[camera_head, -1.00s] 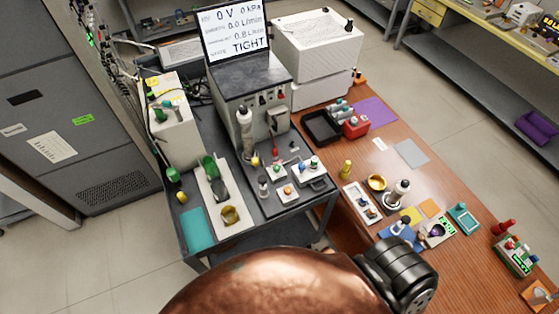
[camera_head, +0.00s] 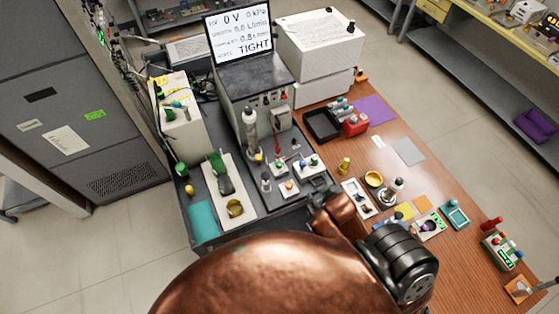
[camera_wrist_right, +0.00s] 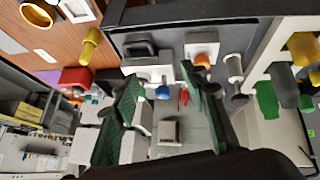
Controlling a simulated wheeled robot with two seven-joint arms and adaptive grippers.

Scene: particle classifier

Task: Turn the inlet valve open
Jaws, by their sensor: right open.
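I cannot tell for sure which part is the inlet valve. On the dark cart top (camera_head: 262,206) stand a white block with an orange knob (camera_head: 289,186) and a white block with coloured knobs (camera_head: 308,167). A small red lever (camera_head: 279,161) is behind them. In the right wrist view, the orange knob (camera_wrist_right: 203,60), a blue knob (camera_wrist_right: 163,92) and the red lever (camera_wrist_right: 183,96) show near or between the green fingers. My right gripper (camera_wrist_right: 160,78) is open and empty. My left gripper is not in view.
A grey cabinet with a screen (camera_head: 241,38) reading 0 V and TIGHT stands behind. A white bottle-like column (camera_head: 250,130) and a white tray (camera_head: 226,190) with green and yellow items are to the left. The wooden table (camera_head: 400,170) on the right is crowded.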

